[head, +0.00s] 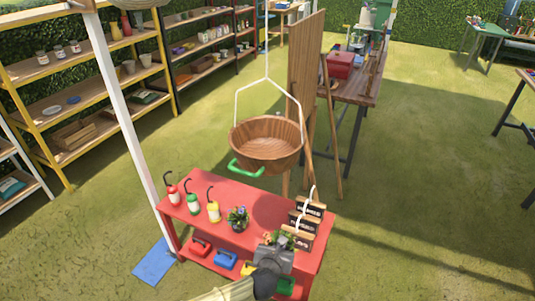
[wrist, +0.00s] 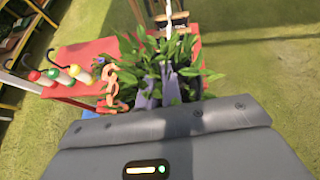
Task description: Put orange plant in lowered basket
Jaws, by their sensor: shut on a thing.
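The orange plant (head: 281,238), a leafy green plant with orange spots, is at my gripper (head: 278,245) over the front right of the red table (head: 225,193). In the wrist view the green leaves (wrist: 150,55) surround the fingers of my gripper (wrist: 168,85), and a curly orange part (wrist: 112,88) shows at the left. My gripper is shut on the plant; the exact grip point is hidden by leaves. The wooden basket (head: 265,150) hangs from white cords above the back of the table, with a green handle (head: 245,168) at its front. Its visible inside looks empty.
On the table stand several coloured bottles (head: 213,211), a purple-flowered plant (head: 237,218) and dark labelled boxes (head: 303,224). A white post (head: 128,115) rises at the left. A wooden board (head: 303,85) stands behind the basket. Grass is open at right.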

